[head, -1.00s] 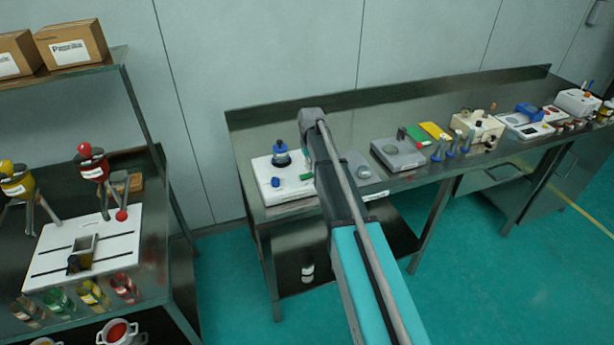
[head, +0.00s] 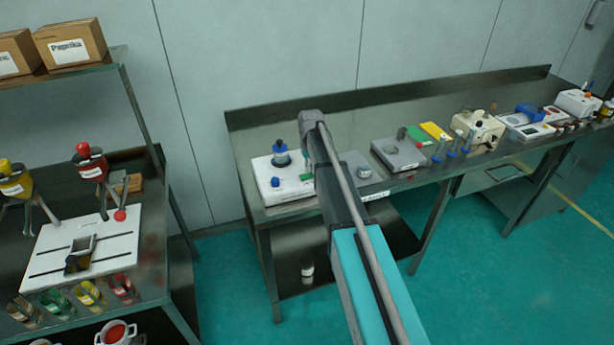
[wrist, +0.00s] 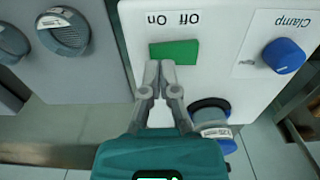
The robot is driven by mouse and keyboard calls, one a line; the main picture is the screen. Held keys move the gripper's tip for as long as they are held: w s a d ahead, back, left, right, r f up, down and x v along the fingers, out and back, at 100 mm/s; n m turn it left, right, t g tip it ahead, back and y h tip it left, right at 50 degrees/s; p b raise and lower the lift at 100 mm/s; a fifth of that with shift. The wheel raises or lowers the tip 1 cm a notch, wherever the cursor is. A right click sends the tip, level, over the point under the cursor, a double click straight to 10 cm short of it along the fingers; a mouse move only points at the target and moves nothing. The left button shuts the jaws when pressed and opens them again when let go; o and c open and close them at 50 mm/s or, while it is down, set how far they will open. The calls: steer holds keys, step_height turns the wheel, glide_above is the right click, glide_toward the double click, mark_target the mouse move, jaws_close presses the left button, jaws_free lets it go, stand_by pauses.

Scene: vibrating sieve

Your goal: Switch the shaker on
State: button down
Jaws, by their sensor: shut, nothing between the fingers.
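The shaker (head: 289,193) is a white box at the left end of the long steel bench. Its green switch (wrist: 176,51) shows in the wrist view, with upside-down "On" above its left half and "Off" above its right half. My gripper (wrist: 160,65) is shut and empty, its fingertips at the lower left edge of the switch, on the On side. I cannot tell whether they touch it. A blue clamp knob (wrist: 284,56) is on the right of the panel. A sieve stack (head: 281,155) stands on the shaker. In the head view my arm hides most of the gripper.
Grey devices stand right of the shaker, one of them a flat grey unit (head: 399,154). A shelf rack (head: 155,240) with a white board (head: 108,246), jars and boxes stands at the left. The teal floor between rack and bench is clear.

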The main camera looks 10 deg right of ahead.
steer(key=shift+f+b, duration=0.65)
stand_by(0.5)
steer(key=shift+r, duration=0.15)
steer(key=shift+r+p, duration=3.45)
steer(key=shift+p, duration=0.15)
steer(key=s+a+m, duration=0.1)
steer(key=s+a, duration=0.1)
steer(key=s, duration=2.8)
steer(key=shift+s+a+m, duration=0.2)
steer(key=shift+a+m, duration=0.1)
